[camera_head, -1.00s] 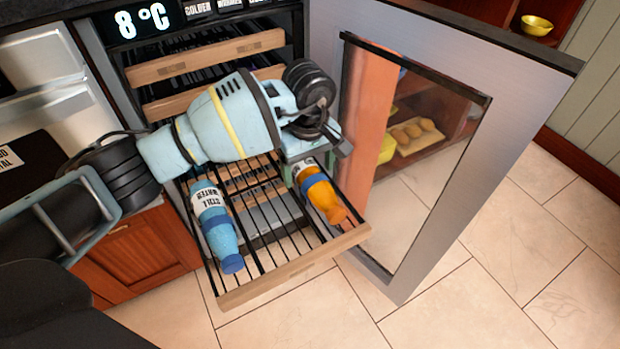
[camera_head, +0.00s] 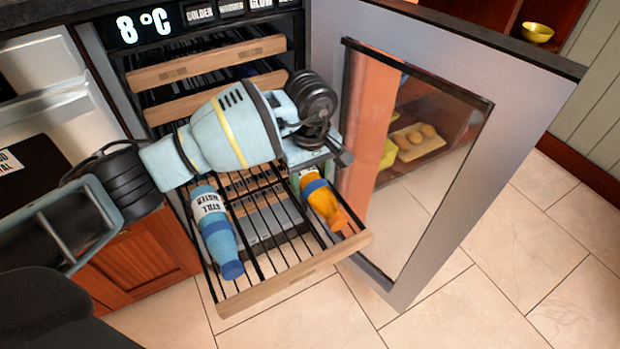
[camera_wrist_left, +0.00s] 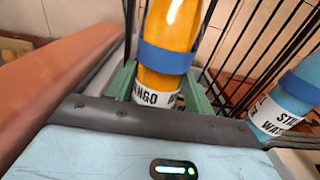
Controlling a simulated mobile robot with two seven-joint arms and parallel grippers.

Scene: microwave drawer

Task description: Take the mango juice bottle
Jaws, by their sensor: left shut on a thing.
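The mango juice bottle (camera_head: 325,203) is orange with a blue band and a white label. It lies at the right side of the pulled-out wire rack (camera_head: 290,274) of the cooler. My left gripper (camera_head: 308,172) is shut on its label end. In the left wrist view, the green fingers of the left gripper (camera_wrist_left: 158,92) sit on both sides of the mango juice bottle (camera_wrist_left: 172,35), whose label partly reads "NGO". The arm hides part of the rack in the head view. My right gripper is not in view.
A blue still water bottle (camera_head: 214,232) lies on the rack's left side; it also shows in the left wrist view (camera_wrist_left: 290,100). The open cooler door (camera_head: 450,170) stands close on the right. Other wooden-fronted racks (camera_head: 208,65) are above. The tiled floor in front is clear.

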